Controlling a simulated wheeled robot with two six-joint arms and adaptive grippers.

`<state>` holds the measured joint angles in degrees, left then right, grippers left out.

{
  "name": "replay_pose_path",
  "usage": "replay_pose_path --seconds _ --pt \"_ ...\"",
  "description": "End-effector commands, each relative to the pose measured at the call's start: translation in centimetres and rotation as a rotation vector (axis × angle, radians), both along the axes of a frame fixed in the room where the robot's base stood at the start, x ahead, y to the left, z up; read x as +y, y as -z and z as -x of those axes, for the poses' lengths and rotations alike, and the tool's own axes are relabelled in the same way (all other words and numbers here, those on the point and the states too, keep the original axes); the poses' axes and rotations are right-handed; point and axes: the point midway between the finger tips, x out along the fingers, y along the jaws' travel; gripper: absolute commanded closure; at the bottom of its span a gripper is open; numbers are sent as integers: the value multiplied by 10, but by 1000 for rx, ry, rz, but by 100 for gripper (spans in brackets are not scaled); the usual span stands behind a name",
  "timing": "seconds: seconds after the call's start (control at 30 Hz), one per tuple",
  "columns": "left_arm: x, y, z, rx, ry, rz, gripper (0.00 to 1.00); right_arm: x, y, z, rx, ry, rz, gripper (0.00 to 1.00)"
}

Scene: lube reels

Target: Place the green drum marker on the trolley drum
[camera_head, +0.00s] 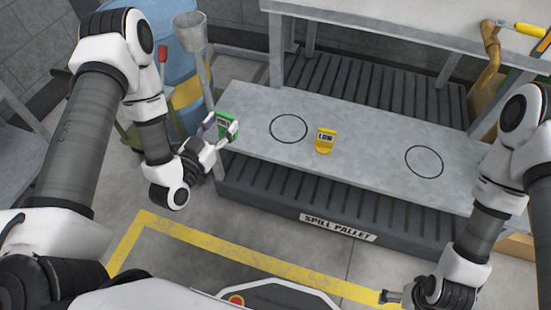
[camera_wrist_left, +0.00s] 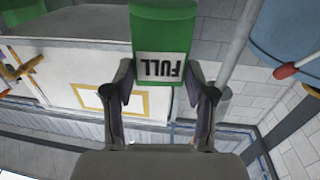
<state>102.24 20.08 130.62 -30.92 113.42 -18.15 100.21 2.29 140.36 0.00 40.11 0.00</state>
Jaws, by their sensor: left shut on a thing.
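The green drum marker (camera_head: 230,126) is in my left gripper (camera_head: 222,133), above the left end of the grey shelf. In the left wrist view the green marker (camera_wrist_left: 165,28) shows between the two fingers, its FULL label upside down in that picture. The left gripper (camera_wrist_left: 160,88) is shut on it. A blue drum (camera_head: 178,50) with a yellow band stands behind my left arm, partly hidden by it; I take it as the trolley drum. My right gripper (camera_head: 393,297) is low at the bottom right, away from the marker; its finger opening is unclear.
A yellow LOW marker (camera_head: 326,141) stands on the grey shelf (camera_head: 370,150) between two black circles. A grey funnel (camera_head: 190,32) and a red-ended lever (camera_head: 163,55) rise near the drum. The spill pallet (camera_head: 290,207) lies below the shelf.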

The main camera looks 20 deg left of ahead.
Motion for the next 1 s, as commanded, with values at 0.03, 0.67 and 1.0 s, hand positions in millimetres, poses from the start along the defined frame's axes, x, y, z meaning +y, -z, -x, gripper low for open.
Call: replay_pose_path --seconds 0.03,0.67,1.0 --pt "8 31 2 0 -22 0 74 0 29 0 0 0 0 0" --pt "0 53 -8 -2 -39 -3 74 0 53 0 -1 0 0 0" --pt "-78 62 -72 -6 -41 -3 74 0 82 0 -1 0 0 0"
